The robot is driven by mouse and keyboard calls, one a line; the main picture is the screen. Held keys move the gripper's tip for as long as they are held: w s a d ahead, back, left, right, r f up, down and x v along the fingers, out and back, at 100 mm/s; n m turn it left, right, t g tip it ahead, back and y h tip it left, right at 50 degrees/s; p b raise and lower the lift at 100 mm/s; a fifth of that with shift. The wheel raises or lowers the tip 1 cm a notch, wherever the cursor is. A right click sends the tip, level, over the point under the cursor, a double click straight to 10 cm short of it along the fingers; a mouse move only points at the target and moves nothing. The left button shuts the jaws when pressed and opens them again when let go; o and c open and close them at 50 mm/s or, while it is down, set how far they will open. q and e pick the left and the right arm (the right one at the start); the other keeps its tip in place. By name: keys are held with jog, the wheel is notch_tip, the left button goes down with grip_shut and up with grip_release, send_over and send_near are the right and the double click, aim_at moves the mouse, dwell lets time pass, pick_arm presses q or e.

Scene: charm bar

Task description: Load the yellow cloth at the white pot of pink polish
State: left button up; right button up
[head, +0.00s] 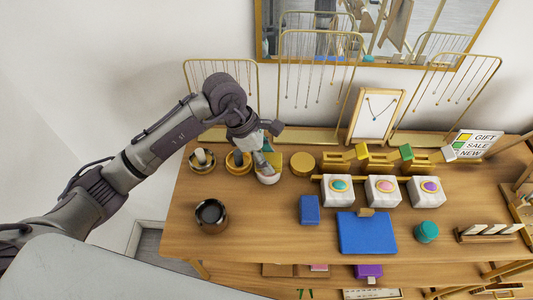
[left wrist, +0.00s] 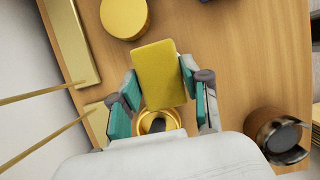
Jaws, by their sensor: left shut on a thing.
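In the left wrist view my left gripper (left wrist: 160,95) is shut on the yellow cloth (left wrist: 160,70), a flat, squarish pad between its teal-lined fingers. In the head view the left gripper (head: 266,152) is over the white pot (head: 268,179), at the right end of a row of pots at the table's back left. The cloth hides the pot in the wrist view, and the gripper covers its top in the head view. I cannot see the pink polish or tell whether the cloth touches it. My right gripper is in neither view.
Two gold-rimmed pots (head: 203,160) (head: 238,162) stand left of the white pot, and a round gold tin (head: 302,164) stands right. A dark cup (head: 210,215) is nearer the front. Necklace stands (head: 318,34) line the back. A blue mat (head: 367,235) lies front right.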

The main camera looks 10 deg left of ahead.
aim_at(267, 158)
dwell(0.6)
pick_arm(q)
jog(key=shift+f+b, duration=0.35)
jog(key=shift+s+f+b, duration=0.1)
jog(key=shift+f+b, duration=0.2)
jog(key=shift+b, duration=0.2)
dwell(2.0)
jog(key=shift+r+p, duration=1.65)
jog(key=shift+r, duration=2)
